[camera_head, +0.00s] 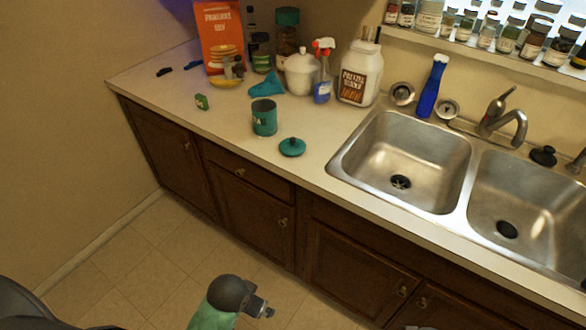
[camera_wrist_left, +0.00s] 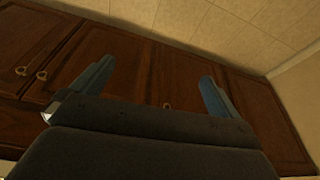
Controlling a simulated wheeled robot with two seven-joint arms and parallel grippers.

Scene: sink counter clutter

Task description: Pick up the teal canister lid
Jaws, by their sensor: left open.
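The teal canister lid (camera_head: 292,147) lies flat on the counter, knob up, left of the sink and near the counter's front edge. The open teal canister (camera_head: 264,118) stands upright just behind and left of it, apart from the lid. In the left wrist view, my left gripper (camera_wrist_left: 157,70) has its two blue fingers spread with nothing between them. It faces the wooden cabinet fronts and floor; the lid is not in that view. Part of my arm shows at the bottom of the head view, well below and apart from the lid. My right gripper is not seen.
A blue cloth-like item (camera_head: 267,85), spray bottle (camera_head: 323,72), white canister (camera_head: 301,71) and large white jug (camera_head: 359,72) stand behind. An orange box (camera_head: 220,38) is at the back left. The double sink (camera_head: 398,160) lies right. Counter around the lid is clear.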

